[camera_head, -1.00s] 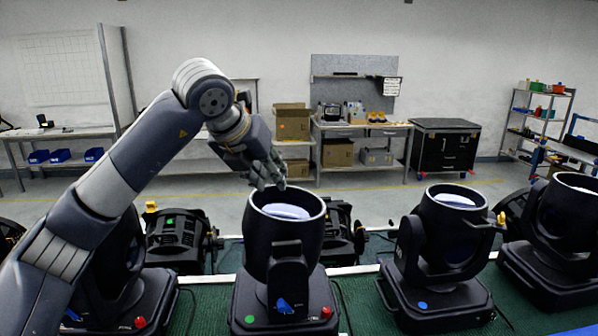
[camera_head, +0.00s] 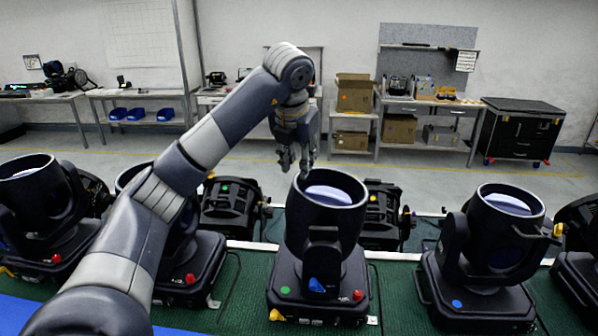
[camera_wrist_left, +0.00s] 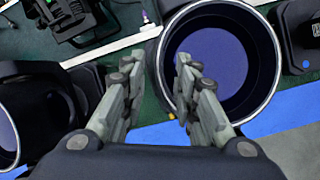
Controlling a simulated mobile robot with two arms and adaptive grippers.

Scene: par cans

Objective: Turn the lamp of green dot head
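The green dot head is a black moving-head lamp on a base with a green dot (camera_head: 285,290). Its round lamp barrel (camera_head: 326,215) points up, with a pale lens (camera_head: 328,195) inside the rim. My left gripper (camera_head: 296,170) is just above and to the left of the barrel's rim, fingers down. In the left wrist view the gripper (camera_wrist_left: 155,85) has its two fingers spread apart. The near rim of the lamp barrel (camera_wrist_left: 163,70) lies between and beyond the fingertips; I cannot tell whether they touch it. My right gripper is not in view.
A lamp head with a blue dot (camera_head: 495,235) stands to the right, and other heads (camera_head: 45,205) stand to the left. Black par cans (camera_head: 232,205) lie behind. The base also carries a blue knob, a red knob and a yellow latch. A workbench (camera_head: 430,105) stands at the back.

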